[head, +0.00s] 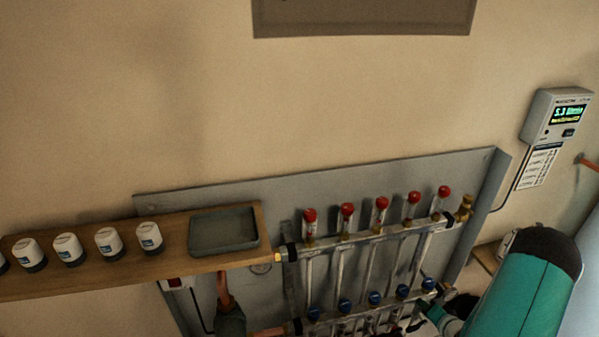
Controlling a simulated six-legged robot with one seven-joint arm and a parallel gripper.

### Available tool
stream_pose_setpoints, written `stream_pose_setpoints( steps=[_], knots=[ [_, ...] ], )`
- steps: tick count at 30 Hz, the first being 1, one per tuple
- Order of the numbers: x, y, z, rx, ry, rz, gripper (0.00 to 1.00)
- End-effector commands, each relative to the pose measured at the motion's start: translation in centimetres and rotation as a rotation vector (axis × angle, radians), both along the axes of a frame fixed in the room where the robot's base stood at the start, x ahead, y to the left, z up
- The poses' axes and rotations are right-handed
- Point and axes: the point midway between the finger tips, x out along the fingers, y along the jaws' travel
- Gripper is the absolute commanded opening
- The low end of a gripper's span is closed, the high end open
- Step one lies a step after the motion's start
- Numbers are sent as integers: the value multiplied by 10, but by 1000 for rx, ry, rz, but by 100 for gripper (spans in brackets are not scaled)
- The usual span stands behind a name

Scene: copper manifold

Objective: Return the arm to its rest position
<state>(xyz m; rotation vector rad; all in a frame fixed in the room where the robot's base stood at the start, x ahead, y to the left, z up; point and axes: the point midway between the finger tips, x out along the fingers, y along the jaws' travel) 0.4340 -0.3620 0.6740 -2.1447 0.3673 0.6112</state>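My gripper does not show in the head view, so I cannot see its fingers or whether it holds anything. The copper manifold (365,236) is on a grey back plate (400,181) on the wall, at the lower middle and right. Its upper bar carries several red-capped flow meters (381,203). Several blue caps (375,298) sit in a row on the lower bar. The bottom of the manifold is cut off by the frame, and its lower right end is partly covered.
A wooden shelf (165,262) juts out at left with several white-and-grey thermostatic heads (109,242) and a grey tray (223,247) that looks empty. A meter box (556,116) with a lit display hangs on the right wall. The wall above is mostly bare.

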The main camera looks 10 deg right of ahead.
Motion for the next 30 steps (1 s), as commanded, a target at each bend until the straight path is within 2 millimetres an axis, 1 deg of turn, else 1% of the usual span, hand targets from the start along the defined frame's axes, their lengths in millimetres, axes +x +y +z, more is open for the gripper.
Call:
stream_pose_setpoints(
  steps=[1,5,6,8,9,11,15,20,23,24,26,27,29,30],
  knots=[
    [14,-1,23,-61,25,18,36],
    [38,0,70,-195,101,44,36],
    [44,2,85,-232,124,50,36],
    [53,7,109,-287,154,61,36],
    [58,11,125,-321,174,67,36],
    [64,19,148,-370,203,76,36],
    [73,43,202,-465,265,99,36],
    [72,77,256,-544,322,127,36],
    [67,102,288,-582,355,149,36],
    [63,112,300,-595,367,160,36],
    [56,130,319,-612,385,178,36],
    [51,142,330,-620,396,191,36],
    [41,161,346,-631,413,214,36],
    [34,173,356,-636,421,231,36]
  ],
)
